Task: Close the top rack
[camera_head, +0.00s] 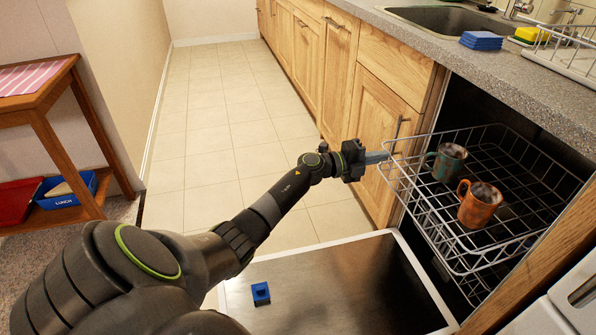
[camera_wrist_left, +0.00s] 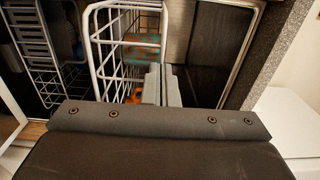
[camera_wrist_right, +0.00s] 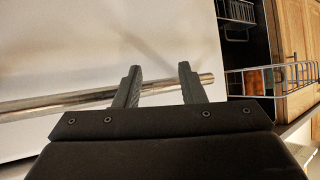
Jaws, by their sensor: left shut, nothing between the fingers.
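The top rack (camera_head: 447,237) is a grey wire basket pulled out of the dishwasher under the counter. A green mug (camera_head: 446,162) and an orange mug (camera_head: 479,204) stand in it. My left gripper (camera_head: 376,157) is shut and empty at the rack's far front corner. In the left wrist view its fingers (camera_wrist_left: 162,85) are together beside the rack's wires (camera_wrist_left: 97,50); whether they touch cannot be told. My right gripper (camera_wrist_right: 160,84) is open and empty, with a metal bar handle (camera_wrist_right: 100,98) behind its fingers. The rack also shows in the right wrist view (camera_wrist_right: 290,67).
The dishwasher door (camera_head: 330,285) lies open and flat below the rack, with a small blue object (camera_head: 261,293) on it. Wooden cabinets (camera_head: 385,105) stand beyond the rack. A wooden side table (camera_head: 65,95) stands at the left. The tiled floor (camera_head: 215,110) between is clear.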

